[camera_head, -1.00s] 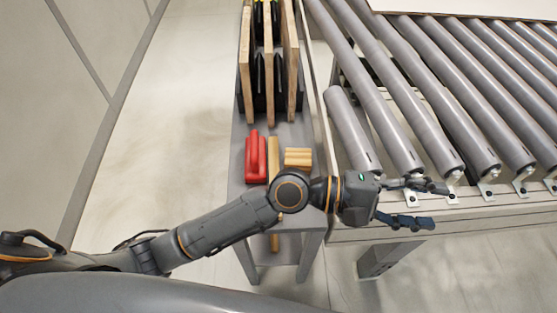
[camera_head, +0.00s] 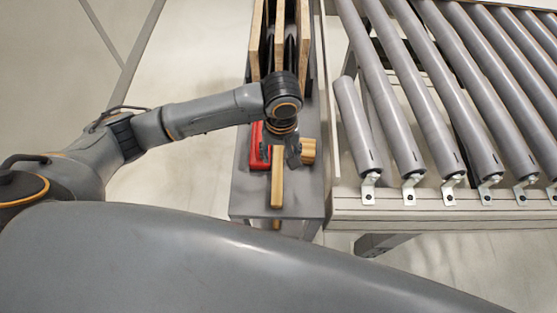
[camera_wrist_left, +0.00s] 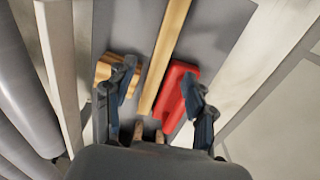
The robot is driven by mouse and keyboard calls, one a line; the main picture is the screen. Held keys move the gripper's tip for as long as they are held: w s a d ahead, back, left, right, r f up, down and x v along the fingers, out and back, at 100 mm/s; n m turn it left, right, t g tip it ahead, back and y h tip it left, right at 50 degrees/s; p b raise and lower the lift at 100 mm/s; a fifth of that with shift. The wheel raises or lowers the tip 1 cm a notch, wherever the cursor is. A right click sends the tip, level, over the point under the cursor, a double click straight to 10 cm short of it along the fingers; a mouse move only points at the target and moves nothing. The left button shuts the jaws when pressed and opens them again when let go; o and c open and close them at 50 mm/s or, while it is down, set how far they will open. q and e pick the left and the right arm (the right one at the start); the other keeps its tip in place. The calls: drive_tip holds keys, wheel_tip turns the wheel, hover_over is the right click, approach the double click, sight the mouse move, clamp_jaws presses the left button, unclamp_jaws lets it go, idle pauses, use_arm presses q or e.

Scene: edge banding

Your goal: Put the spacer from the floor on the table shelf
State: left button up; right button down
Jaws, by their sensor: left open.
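A long wooden bar (camera_head: 277,180), which may be the spacer, lies lengthwise on the grey table shelf (camera_head: 245,200). It also shows between my fingers in the left wrist view (camera_wrist_left: 168,55). A small piece of wood (camera_head: 276,224) shows below the shelf's front edge, mostly hidden; I cannot tell if it rests on the floor. My left gripper (camera_head: 291,155) points down above the shelf, over the bar. In the left wrist view its fingers (camera_wrist_left: 160,80) are apart and nothing is held between them. My right gripper is not in view.
A red tool (camera_head: 257,150) lies left of the bar and wooden blocks (camera_head: 308,151) lie right of it. Upright boards (camera_head: 305,60) stand behind my gripper. A roller conveyor (camera_head: 440,110) runs along the right. The floor (camera_head: 185,155) left of the shelf is clear.

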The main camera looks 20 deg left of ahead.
use_arm(q)
hover_over(278, 173)
drive_tip(key=f, duration=0.4)
drive_tip(key=shift+w+d+f, duration=0.15)
drive_tip(key=shift+d, duration=0.15)
drive_tip(key=f, duration=0.2)
drive_tip(key=f+p, duration=0.1)
drive_tip(key=f, duration=0.1)
drive_tip(key=shift+a+f, duration=0.1)
drive_tip(key=shift+a, duration=0.3)
drive_tip(key=shift+f, duration=0.5)
clamp_jaws()
drive_tip(key=shift+r, duration=0.1)
